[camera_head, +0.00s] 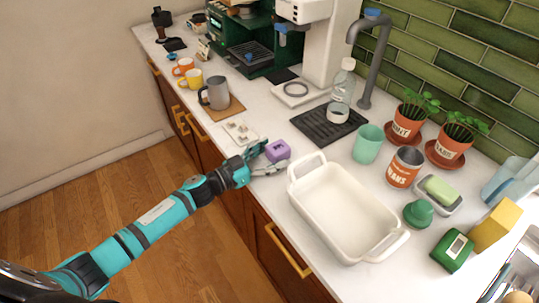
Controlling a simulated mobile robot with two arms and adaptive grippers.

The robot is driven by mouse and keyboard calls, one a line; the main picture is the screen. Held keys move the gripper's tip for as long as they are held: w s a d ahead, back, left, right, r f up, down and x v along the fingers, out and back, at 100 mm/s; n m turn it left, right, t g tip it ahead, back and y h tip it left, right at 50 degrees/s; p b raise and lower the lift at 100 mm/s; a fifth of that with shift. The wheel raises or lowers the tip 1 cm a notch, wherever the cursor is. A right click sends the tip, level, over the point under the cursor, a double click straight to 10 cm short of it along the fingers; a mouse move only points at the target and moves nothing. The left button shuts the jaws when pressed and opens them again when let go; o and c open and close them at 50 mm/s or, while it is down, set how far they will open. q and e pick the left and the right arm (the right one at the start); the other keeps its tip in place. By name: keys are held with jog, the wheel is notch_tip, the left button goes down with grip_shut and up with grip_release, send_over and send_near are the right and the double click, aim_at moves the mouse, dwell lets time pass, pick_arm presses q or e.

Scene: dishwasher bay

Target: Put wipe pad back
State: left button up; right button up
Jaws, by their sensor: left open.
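My left gripper (266,158) is open at the front edge of the white counter. A small purple block (278,150) with a dark mark on its front lies right at its fingertips, partly between them. I cannot tell whether the fingers touch it. I cannot tell for sure which thing is the wipe pad; the purple block may be it. A small pale tray (241,131) with small bumps or pieces on it lies just behind and left of the gripper. My right gripper is out of view.
A large white baking dish (345,213) stands right of the gripper. A grey mug (216,93) stands to the left.

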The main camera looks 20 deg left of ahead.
pick_arm(q)
jog(key=shift+r, duration=0.3)
jog(key=b+v, duration=0.1)
jog(key=v, duration=1.1)
jog(key=shift+r, duration=0.3)
